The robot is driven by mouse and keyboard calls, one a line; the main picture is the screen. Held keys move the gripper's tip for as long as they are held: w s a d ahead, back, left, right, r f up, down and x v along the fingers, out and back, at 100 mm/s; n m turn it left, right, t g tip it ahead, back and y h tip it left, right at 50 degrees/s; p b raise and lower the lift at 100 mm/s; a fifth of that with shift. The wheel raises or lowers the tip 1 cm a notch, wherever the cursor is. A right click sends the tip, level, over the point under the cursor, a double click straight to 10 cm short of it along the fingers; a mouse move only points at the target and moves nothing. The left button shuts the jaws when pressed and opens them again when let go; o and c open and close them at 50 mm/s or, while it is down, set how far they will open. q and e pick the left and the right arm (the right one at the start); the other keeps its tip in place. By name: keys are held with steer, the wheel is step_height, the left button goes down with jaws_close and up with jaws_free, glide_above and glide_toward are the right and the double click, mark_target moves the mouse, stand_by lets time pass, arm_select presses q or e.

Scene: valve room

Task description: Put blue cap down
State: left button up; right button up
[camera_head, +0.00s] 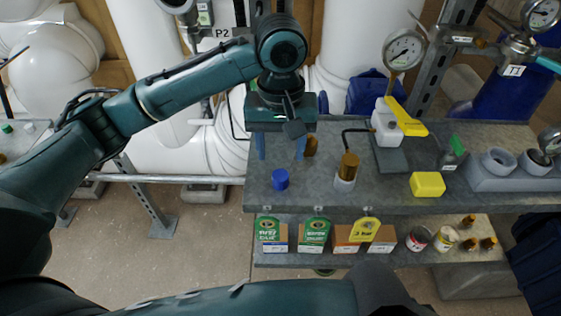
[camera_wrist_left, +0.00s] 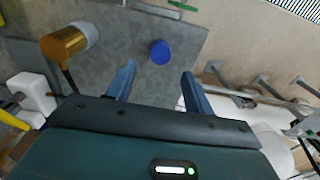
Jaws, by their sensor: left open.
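The blue cap (camera_head: 280,179) stands on the grey bench top (camera_head: 320,198) near its front left corner. My left gripper (camera_head: 281,152) is open and empty above the bench, with its two blue fingers pointing down, just behind the cap in the head view. In the left wrist view the blue cap (camera_wrist_left: 160,52) lies beyond the open fingertips (camera_wrist_left: 158,70), roughly between their lines, and no finger touches it. My right arm crosses the bottom of the head view, and its gripper is not in view.
A brass-topped white fitting (camera_head: 347,172) stands right of the cap. A yellow block (camera_head: 427,185), a yellow-handled valve (camera_head: 400,116) and a grey holder (camera_head: 485,180) are farther right. Tagged boxes (camera_head: 314,240) and cans line the lower shelf. Bare bench surrounds the cap.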

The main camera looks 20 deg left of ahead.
mark_target(281, 175)
arm_select(q)
steer(key=shift+r+p, duration=0.3)
steer(key=shift+r, duration=2.1)
